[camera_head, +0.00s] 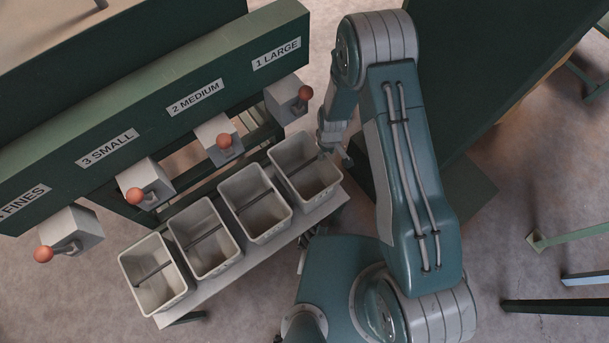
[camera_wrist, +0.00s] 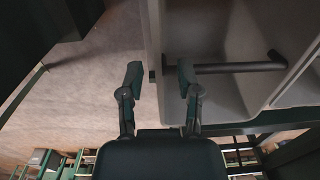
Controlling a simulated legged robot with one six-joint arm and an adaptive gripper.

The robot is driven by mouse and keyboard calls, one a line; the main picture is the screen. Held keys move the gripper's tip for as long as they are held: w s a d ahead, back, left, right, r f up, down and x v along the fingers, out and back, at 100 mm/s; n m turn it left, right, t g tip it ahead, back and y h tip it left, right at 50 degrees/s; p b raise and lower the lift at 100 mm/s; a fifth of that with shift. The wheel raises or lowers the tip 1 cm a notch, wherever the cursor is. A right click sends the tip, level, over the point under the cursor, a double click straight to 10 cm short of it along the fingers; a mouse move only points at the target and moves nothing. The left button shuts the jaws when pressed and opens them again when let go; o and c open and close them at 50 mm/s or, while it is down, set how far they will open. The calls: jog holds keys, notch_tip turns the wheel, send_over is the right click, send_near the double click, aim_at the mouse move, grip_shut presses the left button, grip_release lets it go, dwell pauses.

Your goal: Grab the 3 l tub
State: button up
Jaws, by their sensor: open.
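Several similar pale grey tubs stand in a row on a shelf, each with a dark bar across its inside. I see no size marks on them. The rightmost tub (camera_head: 322,184) is under the "1 LARGE" hopper. The others are a second tub (camera_head: 270,232), a third tub (camera_head: 221,266) and the leftmost tub (camera_head: 172,299). My gripper (camera_head: 334,148) is at the rightmost tub's upper right rim. In the wrist view my gripper (camera_wrist: 162,82) is open, with one finger on each side of a tub wall (camera_wrist: 155,35). Contact cannot be told.
A green hopper bank (camera_head: 150,120) stands behind the tubs, with grey outlets and orange-knobbed levers such as the one over the rightmost tub (camera_head: 305,92). The grey shelf (camera_head: 240,272) bears the tubs. A dark green table (camera_head: 480,70) is at right. Open floor lies in front.

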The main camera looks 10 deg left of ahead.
aim_at(324, 162)
jog(key=shift+a+f, duration=0.15)
jog(key=shift+f, duration=3.35)
grip_shut()
